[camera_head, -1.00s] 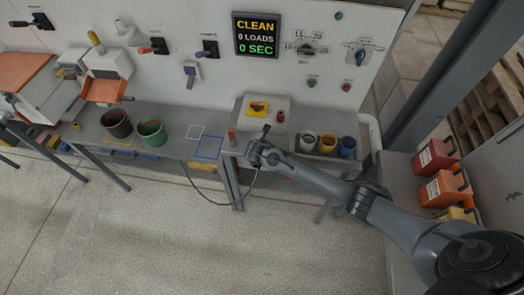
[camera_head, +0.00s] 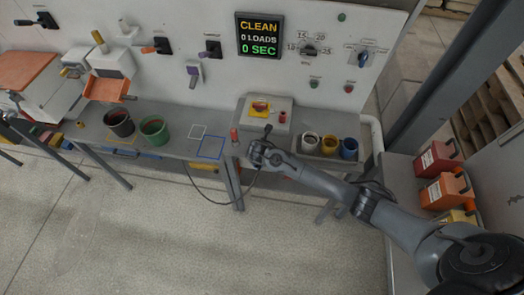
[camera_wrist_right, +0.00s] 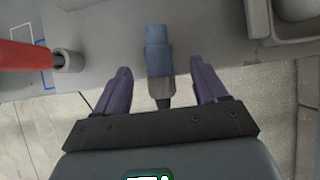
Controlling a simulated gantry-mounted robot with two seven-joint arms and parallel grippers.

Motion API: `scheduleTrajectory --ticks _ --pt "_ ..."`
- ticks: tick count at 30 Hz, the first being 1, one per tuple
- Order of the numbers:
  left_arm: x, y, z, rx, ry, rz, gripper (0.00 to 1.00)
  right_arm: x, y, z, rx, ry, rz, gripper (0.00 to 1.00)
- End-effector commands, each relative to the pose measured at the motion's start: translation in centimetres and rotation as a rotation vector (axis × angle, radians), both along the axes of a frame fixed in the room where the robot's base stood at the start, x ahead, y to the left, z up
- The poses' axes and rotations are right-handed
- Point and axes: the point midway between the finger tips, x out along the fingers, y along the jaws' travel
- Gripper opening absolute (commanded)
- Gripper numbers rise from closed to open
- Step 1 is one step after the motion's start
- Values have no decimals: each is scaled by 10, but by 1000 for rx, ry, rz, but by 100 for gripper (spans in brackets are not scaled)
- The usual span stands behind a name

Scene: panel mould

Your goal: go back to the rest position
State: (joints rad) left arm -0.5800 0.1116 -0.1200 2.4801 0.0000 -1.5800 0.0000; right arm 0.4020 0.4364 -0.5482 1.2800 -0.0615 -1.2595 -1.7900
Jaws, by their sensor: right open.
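My right arm reaches in from the right in the head view. Its gripper (camera_head: 267,131) is at the front edge of the bench, below the grey box with the yellow panel. In the right wrist view the gripper (camera_wrist_right: 160,78) has its two purple fingers spread apart. A blue-grey piece with a dark stem (camera_wrist_right: 158,52) shows between the fingers, with visible gaps on both sides. My left gripper is not clearly in view.
A cable hangs below the bench. The floor in front is clear.

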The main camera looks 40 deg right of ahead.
Motion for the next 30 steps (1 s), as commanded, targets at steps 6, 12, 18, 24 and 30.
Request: scheduleTrajectory --ticks 6,12,18,24,30 --pt "0 0 7 1 0 -1 33 -14 15 34 0 -3 2 72" --pt "0 2 10 7 0 -5 33 -25 28 59 1 -3 2 72" --pt "0 3 12 13 0 -8 33 -32 35 74 0 0 0 72" --pt "0 3 12 14 0 -9 33 -48 38 60 2 32 1 72" --pt "0 2 12 11 -1 -7 33 -114 58 -2 49 158 -1 72"
